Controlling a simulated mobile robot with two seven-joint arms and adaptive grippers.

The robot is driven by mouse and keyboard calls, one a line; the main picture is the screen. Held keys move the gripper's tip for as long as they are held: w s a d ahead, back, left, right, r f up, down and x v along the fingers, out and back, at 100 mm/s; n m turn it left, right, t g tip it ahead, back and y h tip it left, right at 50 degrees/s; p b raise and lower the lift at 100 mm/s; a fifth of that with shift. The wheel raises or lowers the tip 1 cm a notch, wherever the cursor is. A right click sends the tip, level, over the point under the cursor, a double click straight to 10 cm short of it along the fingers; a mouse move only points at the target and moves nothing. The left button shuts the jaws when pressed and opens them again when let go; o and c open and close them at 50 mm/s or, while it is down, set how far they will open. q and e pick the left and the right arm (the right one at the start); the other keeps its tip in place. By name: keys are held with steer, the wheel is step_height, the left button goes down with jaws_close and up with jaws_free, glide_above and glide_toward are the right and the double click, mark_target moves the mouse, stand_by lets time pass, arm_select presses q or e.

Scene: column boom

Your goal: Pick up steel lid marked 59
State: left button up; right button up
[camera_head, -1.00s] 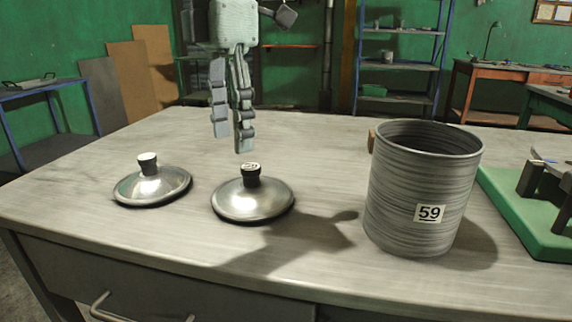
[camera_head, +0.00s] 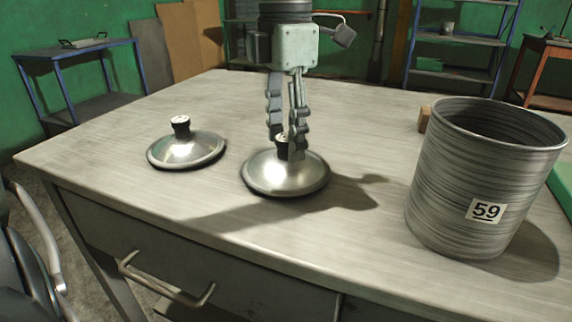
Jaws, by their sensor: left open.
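Two steel lids with dark knobs lie on the workbench. The nearer-to-middle lid (camera_head: 268,180) has my left gripper (camera_head: 287,143) right over it, fingers pointing down on either side of its knob (camera_head: 282,140). The gripper is open; I cannot tell whether a finger touches the knob. The fingers partly hide the knob, and no number on it is readable now. The other lid (camera_head: 186,151) lies apart to the left, its knob marking too small to read. A grey ribbed pot (camera_head: 470,170) labelled 59 stands upright at the right. My right gripper is not in view.
The workbench (camera_head: 130,160) has a drawer handle (camera_head: 165,285) at its front. A small brown block (camera_head: 424,119) sits behind the pot and a green mat edge (camera_head: 562,185) shows at far right. Bare bench lies between the middle lid and the pot.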

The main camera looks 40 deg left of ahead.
arm_select(q)
steer(key=shift+c, duration=0.4)
jaws_close()
steer(key=shift+r, duration=0.15)
